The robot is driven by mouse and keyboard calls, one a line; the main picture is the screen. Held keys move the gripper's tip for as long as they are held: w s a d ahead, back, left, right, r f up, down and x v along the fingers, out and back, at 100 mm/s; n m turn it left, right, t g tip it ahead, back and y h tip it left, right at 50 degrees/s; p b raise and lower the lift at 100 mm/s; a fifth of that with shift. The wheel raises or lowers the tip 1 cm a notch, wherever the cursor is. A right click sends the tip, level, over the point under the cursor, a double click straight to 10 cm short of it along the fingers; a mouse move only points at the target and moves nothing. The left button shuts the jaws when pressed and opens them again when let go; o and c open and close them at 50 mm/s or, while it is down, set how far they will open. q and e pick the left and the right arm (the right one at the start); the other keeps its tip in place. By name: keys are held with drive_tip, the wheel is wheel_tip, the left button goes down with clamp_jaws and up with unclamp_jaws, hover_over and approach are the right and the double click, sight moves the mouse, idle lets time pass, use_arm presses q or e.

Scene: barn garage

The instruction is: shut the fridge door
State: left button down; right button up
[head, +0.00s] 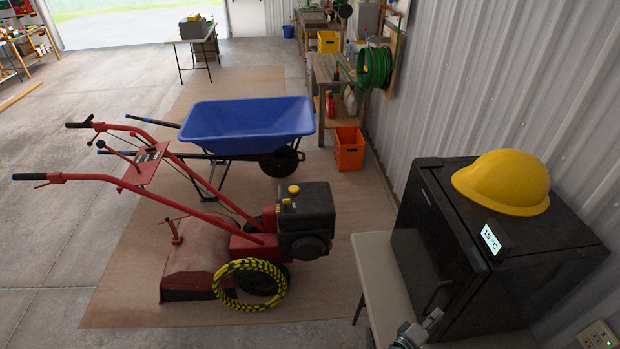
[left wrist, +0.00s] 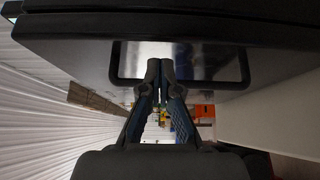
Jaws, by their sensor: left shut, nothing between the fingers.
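The black fridge (head: 520,275) stands on a light table at the lower right of the head view. Its door (head: 425,250) is on the left side, with a dark handle (head: 437,294) low near the front. I cannot tell from here how far the door stands open. My left gripper (head: 432,318) is at the bottom edge, close to the handle. In the left wrist view its fingers (left wrist: 160,66) are together and empty, in front of a dark panel with a rounded rectangular frame (left wrist: 228,82). I cannot tell whether they touch it. My right gripper is not in view.
A yellow hard hat (head: 503,182) and a small temperature display (head: 491,240) sit on the fridge. The pale table (head: 381,272) is bare left of it. A red tiller (head: 250,235), blue wheelbarrow (head: 248,122) and orange crate (head: 349,149) stand on the floor beyond. A corrugated wall is behind.

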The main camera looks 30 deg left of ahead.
use_arm(q)
drive_tip(key=v, duration=1.2)
drive_tip(key=s+a+f+m+g+y+b, duration=0.1)
drive_tip(key=s+a+f+m+g, duration=0.25)
drive_tip(key=f, duration=0.85)
drive_tip(key=s+a+f+m+g+y+b, duration=0.15)
drive_tip(key=s+f, duration=0.35)
drive_tip(key=f, duration=0.7)
drive_tip(key=s+a+f+m+g+y+b, duration=0.1)
drive_tip(key=s+a+f+m+g, duration=0.25)
drive_tip(key=f, duration=0.95)
drive_tip(key=s+a+f+m+g+y+b, duration=0.1)
drive_tip(key=s+a+f+m+g, duration=0.1)
drive_tip(key=s+a+f, duration=0.4)
drive_tip(key=s+a+f+m+g+y+b, duration=0.1)
drive_tip(key=s+a+f+m+g, duration=0.1)
drive_tip(key=s+a+f, duration=0.5)
drive_tip(key=s+a+f+m+g+y+b, duration=0.1)
drive_tip(key=s+a+f, duration=0.6)
drive_tip(key=s, duration=0.8)
drive_tip(key=a+m+g+y, duration=0.1)
drive_tip(key=a+m+g, duration=0.1)
drive_tip(key=shift+s+a, duration=0.2)
drive_tip(key=shift+a, duration=0.1)
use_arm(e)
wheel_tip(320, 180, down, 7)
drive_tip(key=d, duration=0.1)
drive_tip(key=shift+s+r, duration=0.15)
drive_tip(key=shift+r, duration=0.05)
